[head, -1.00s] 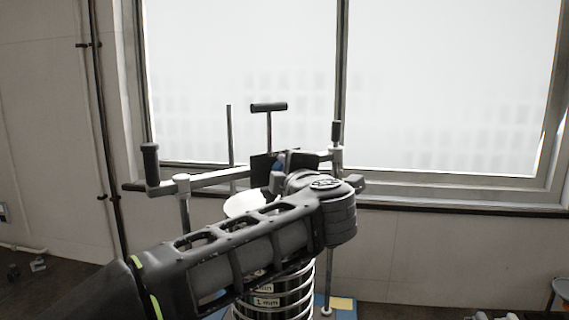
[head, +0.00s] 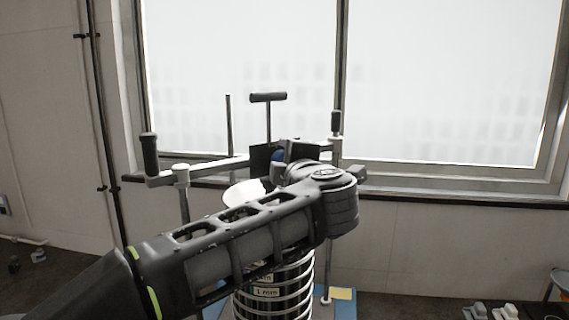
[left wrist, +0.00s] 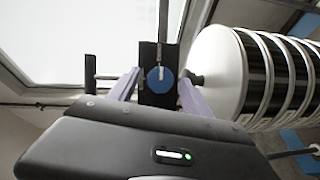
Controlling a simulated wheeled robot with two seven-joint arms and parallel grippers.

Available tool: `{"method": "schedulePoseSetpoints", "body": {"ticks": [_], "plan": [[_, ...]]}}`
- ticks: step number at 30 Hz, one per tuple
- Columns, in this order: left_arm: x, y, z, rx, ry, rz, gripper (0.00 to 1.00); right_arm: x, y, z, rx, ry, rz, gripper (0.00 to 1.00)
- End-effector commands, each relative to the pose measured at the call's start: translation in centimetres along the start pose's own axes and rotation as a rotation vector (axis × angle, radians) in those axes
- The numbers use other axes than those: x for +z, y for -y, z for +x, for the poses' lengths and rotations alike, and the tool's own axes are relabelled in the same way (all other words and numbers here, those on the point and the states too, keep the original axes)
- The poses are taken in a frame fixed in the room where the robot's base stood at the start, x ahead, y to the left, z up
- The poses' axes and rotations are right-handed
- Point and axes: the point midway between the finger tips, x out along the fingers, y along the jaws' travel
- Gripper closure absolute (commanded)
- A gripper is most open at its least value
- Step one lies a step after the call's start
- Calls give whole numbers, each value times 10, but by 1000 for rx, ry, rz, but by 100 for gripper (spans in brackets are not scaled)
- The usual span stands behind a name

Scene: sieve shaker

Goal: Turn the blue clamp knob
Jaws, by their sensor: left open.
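The blue clamp knob (left wrist: 161,80) is round with a pale upright mark and sits in front of a black plate (left wrist: 148,53). In the left wrist view my left gripper (left wrist: 159,76) is open, with one finger on each side of the knob. Small gaps seem to show between fingers and knob; I cannot tell whether either touches. My left arm covers much of the shaker. My right gripper is not in view.
The sieve stack (head: 268,302) with its white lid (head: 243,193) stands behind and below my left forearm. Clamp arms with black handles (head: 150,157) rise on both sides, and a T-handle (head: 268,97) stands behind. A window fills the background.

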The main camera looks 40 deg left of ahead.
Motion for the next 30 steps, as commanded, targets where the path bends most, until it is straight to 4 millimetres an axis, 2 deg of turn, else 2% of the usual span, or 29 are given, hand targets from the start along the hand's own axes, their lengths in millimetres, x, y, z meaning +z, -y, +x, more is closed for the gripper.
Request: {"method": "schedulePoseSetpoints", "body": {"ticks": [9, 15, 30], "plan": [[1, 3, -49, 1, 3, -2, 43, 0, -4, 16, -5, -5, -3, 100], [0, 1, -70, 0, 2, 0, 43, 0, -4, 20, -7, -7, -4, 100], [0, 1, -72, -1, 1, 1, 43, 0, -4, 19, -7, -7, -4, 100]]}}
